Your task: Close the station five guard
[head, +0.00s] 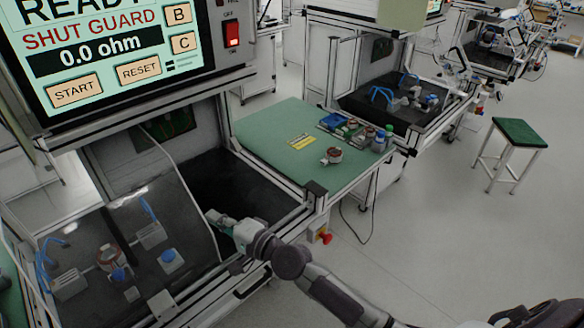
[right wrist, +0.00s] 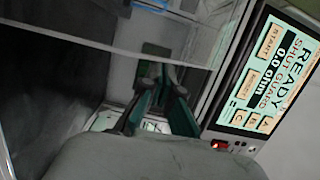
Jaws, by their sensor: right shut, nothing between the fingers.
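The station guard (head: 165,205) is a clear panel with a pale edge, over the left part of the station bay in the head view. The bay's right part (head: 235,185) is uncovered and dark. My right gripper (head: 213,216) is shut and empty, inside the bay just right of the guard's edge; I cannot tell whether it touches it. Its fingers also show in the right wrist view (right wrist: 160,85). The station screen (head: 105,50) reads READY, SHUT GUARD, 0.0 ohm; it also shows in the right wrist view (right wrist: 272,75). My left gripper is not in view.
Behind the guard are a copper-wound part (head: 110,257), blue-topped blocks and blue hoses. A red switch (head: 232,34) is beside the screen. A green side table (head: 265,130) holds trays, bottles and another wound part. A green stool (head: 520,132) stands on open floor at right.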

